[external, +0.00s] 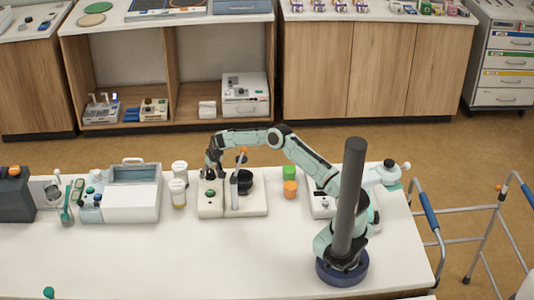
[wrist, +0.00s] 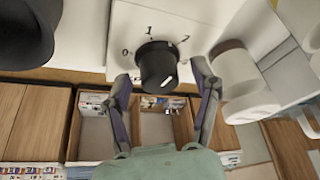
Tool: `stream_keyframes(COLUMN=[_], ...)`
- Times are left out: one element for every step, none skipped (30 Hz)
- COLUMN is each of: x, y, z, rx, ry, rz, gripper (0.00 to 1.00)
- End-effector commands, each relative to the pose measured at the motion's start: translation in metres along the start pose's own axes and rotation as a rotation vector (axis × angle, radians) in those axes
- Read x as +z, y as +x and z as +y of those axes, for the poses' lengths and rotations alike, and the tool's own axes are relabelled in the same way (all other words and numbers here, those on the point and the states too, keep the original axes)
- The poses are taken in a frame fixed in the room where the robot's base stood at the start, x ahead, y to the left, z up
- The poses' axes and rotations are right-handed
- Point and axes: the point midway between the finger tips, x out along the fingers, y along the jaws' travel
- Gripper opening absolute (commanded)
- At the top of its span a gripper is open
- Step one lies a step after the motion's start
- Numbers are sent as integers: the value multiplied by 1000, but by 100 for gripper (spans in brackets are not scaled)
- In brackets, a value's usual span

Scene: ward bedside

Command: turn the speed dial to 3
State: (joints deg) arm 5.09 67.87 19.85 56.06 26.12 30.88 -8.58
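The speed dial is a black knob (wrist: 155,62) with a short white mark, on a white panel where 0, 1 and what looks like 2 show around it in the wrist view. The 3 is not visible, and I cannot tell which number the mark points to. My gripper (wrist: 163,75) is open, one finger on each side of the dial, with gaps visible. In the external view my gripper (external: 212,170) is over the left rear of the white machine (external: 230,210) and hides the dial there.
The machine also has a black bowl (external: 246,182), a grey post (external: 234,192) and a green button (external: 211,194). White cups (external: 179,169) stand close to its left. Green and orange items (external: 290,188) stand to its right. The front of the table is mostly clear.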

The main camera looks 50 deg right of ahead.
Motion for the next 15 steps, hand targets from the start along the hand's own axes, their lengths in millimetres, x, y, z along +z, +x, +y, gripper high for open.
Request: stream_keyframes(x=[0, 0, 0, 0, 0, 0, 0, 0, 0, 0, 0, 0, 0, 0, 0], y=[0, 0, 0, 0, 0, 0, 0, 0, 0, 0, 0, 0, 0, 0, 0], z=[0, 0, 0, 0, 0, 0, 0, 0, 0, 0, 0, 0, 0, 0, 0], rx=[0, 0, 0, 0, 0, 0, 0, 0, 0, 0, 0, 1, 2, 4, 7], ry=[0, 0, 0, 0, 0, 0, 0, 0, 0, 1, 1, 3, 6, 9, 15], rz=[0, 0, 0, 0, 0, 0, 0, 0, 0, 0, 0, 0, 0, 0, 0], gripper=[49, 40, 27, 18, 8, 0, 0, 0, 0, 0, 0, 0, 0, 0, 0])
